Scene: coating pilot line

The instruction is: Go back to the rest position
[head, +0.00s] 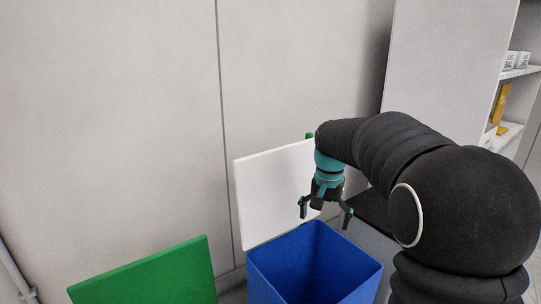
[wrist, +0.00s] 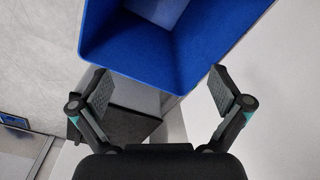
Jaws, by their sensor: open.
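My gripper (head: 325,207) is open and empty, pointing down above the back edge of a blue bin (head: 312,262) in the head view. In the wrist view the two fingers of my gripper (wrist: 163,100) are spread wide, with nothing between them. The blue bin (wrist: 150,60) fills the upper middle of that view; the part of its inside that shows looks empty. My arm comes in from the right in the head view and hides part of the scene behind it.
A white panel (head: 262,190) stands upright behind the blue bin. A green panel (head: 150,275) is at the lower left. A shelf unit (head: 522,72) with small boxes is at the far right. A pale wall (head: 110,120) closes off the back. A dark box-like thing (wrist: 120,120) shows below the bin in the wrist view.

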